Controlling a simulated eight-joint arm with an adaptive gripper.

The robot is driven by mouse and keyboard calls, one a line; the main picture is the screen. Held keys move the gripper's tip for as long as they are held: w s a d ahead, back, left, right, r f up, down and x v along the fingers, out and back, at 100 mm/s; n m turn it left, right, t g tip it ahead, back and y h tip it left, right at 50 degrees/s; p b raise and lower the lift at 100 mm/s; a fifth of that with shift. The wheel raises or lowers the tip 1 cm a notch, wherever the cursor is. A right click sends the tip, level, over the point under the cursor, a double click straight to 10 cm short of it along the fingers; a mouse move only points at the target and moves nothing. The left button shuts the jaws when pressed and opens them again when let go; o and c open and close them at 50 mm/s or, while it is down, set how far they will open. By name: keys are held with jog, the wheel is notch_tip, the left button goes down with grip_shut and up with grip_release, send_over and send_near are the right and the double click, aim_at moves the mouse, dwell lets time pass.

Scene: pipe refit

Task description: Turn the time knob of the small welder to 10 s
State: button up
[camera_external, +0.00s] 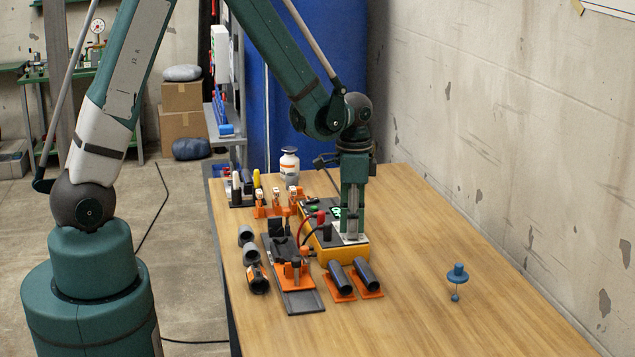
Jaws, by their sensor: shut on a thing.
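The small welder (325,251) is a yellow and dark box on the wooden table, with a green lit display (337,212) on its top and red and black leads at its left side. My gripper (350,236) points straight down onto the right part of the welder's top panel. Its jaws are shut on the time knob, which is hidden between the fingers. The knob's scale and pointer cannot be read from this view.
In front of the welder, two dark pipes (368,275) lie on orange holders. An orange and black clamp fixture (290,270) and dark pipe fittings (257,279) are to the left.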

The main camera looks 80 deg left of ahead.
jog(key=o, duration=0.9)
jog(key=shift+r, duration=0.15)
jog(key=shift+r, duration=5.85)
